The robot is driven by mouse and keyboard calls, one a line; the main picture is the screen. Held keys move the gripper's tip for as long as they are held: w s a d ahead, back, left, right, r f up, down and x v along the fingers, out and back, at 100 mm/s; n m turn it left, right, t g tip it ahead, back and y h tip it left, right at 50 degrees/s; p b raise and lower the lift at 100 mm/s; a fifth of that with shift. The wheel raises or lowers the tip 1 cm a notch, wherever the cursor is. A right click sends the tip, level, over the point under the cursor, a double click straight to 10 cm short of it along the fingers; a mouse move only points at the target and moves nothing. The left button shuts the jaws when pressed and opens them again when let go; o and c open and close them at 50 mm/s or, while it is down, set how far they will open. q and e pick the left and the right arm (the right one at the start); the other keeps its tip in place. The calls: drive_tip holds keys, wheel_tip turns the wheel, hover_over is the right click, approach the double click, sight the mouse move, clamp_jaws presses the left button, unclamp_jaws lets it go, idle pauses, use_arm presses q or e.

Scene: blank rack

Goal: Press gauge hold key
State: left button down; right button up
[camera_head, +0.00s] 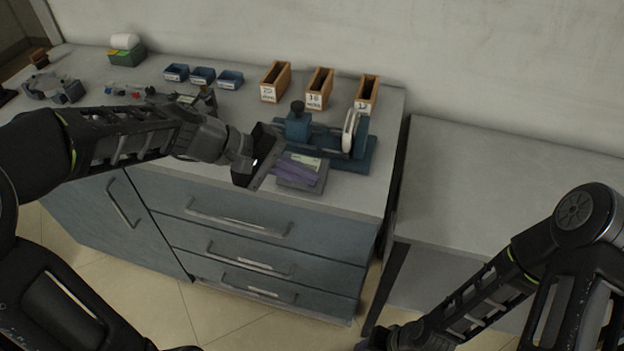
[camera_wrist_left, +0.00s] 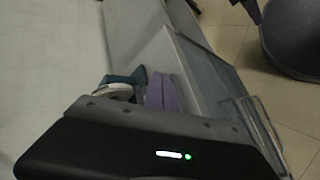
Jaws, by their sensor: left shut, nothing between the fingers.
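A blue device (camera_head: 298,126) with a dark knob on top stands on the counter. A white round dial (camera_head: 349,131), seen nearly edge-on, stands at its right on a blue base (camera_head: 352,163); this looks like the gauge. No hold key can be made out. My left gripper (camera_head: 262,160) is shut and empty, just left of and in front of the blue device. In the left wrist view its dark body hides much of the scene; blue (camera_wrist_left: 128,79) and purple (camera_wrist_left: 164,92) parts show beyond it. My right gripper (camera_head: 378,340) is cut off at the bottom edge.
Three labelled wooden boxes (camera_head: 318,90) and several blue bins (camera_head: 202,76) stand along the back. The side table (camera_head: 480,190) at right is bare. Drawers (camera_head: 240,222) are below.

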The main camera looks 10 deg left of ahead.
use_arm(q)
drive_tip(key=shift+r, duration=0.1)
drive_tip(key=r+p, duration=0.1)
drive_tip(key=s+r+p, duration=0.1)
drive_tip(key=r, duration=0.1)
drive_tip(key=s+r+p, duration=0.1)
drive_tip(key=shift+s+a+r, duration=0.1)
drive_tip(key=shift+r, duration=0.05)
idle(0.9)
